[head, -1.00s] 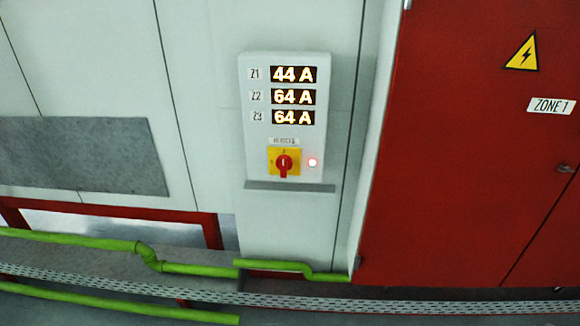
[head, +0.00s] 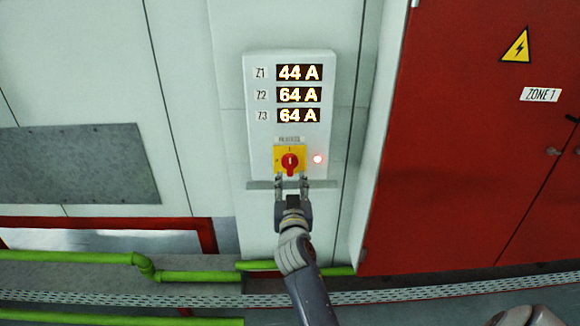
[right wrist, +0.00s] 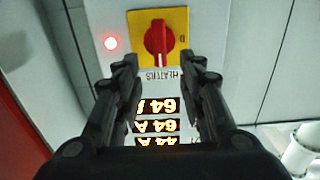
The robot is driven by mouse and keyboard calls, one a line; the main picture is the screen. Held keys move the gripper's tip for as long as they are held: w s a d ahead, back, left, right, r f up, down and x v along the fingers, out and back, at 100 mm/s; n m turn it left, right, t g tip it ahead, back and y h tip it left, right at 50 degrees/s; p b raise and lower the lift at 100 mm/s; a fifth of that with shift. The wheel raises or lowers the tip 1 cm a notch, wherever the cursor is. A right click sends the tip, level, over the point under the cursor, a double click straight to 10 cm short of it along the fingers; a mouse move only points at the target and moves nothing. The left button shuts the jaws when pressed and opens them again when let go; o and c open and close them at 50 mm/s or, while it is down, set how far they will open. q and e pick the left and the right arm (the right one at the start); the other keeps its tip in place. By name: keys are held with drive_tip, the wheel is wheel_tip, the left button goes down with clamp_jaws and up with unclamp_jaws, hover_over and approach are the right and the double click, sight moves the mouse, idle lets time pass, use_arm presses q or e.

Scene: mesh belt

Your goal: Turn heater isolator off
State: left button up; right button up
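The heater isolator is a red rotary knob (head: 290,163) on a yellow square plate (head: 278,153), low on a pale wall box (head: 260,138). Its grip stands upright, and a label reading HEATERS sits above it. A red lamp (head: 318,159) glows to its right. My right gripper (head: 291,181) is open and empty, just below the knob in the head view. In the right wrist view, which is upside down, the knob (right wrist: 158,41) shows beyond the gap between the spread fingers (right wrist: 162,62), apparently not held. My left gripper is not in view.
The box shows Z1 44 A, Z2 64 A and Z3 64 A on lit displays (head: 299,94). A narrow grey ledge (head: 327,184) runs under it. A red cabinet (head: 450,150) stands at the right. Green pipes (head: 70,257) and a perforated rail (head: 400,294) run low along the front.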

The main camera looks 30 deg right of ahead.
sight(290, 165)
drive_tip(key=x, duration=0.8)
drive_tip(key=shift+w+d+p, duration=0.1)
drive_tip(key=shift+w+p, duration=0.05)
drive_tip(key=shift+p, duration=0.2)
clamp_jaws()
